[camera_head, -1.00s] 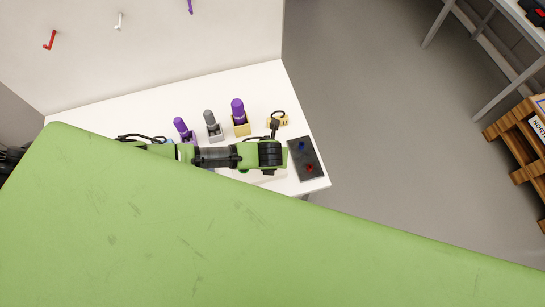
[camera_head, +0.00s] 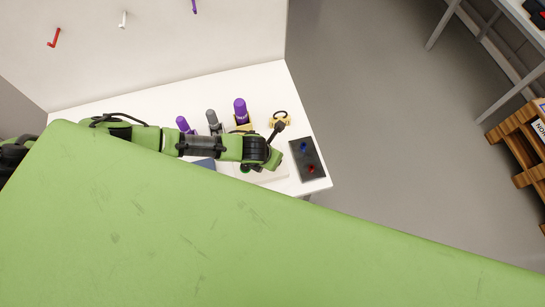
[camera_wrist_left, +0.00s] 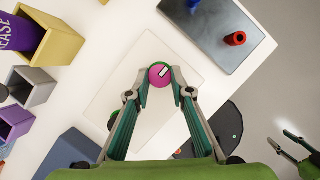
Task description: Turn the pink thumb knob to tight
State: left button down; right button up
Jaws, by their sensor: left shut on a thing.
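The pink thumb knob (camera_wrist_left: 159,75) is round with a white mark on its top and a green edge showing behind it. In the head view my left arm hides the knob and most of that gripper. What looks like my right gripper (camera_wrist_left: 283,143) shows at the right edge of the left wrist view, fingers apart and empty.
A dark plate (camera_head: 308,158) with a blue peg and a red peg lies right of the knob. Purple and grey bottles in holders stand behind my left arm, with a yellow block (camera_head: 280,121) beside them. The white table ends at the right.

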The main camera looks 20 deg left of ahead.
pick_arm(q)
jog(key=shift+w+r, duration=0.1)
jog(key=shift+w, duration=0.05)
jog(key=c, duration=1.8)
grip_release()
jog(key=v, duration=1.2)
jog(key=shift+s, duration=0.2)
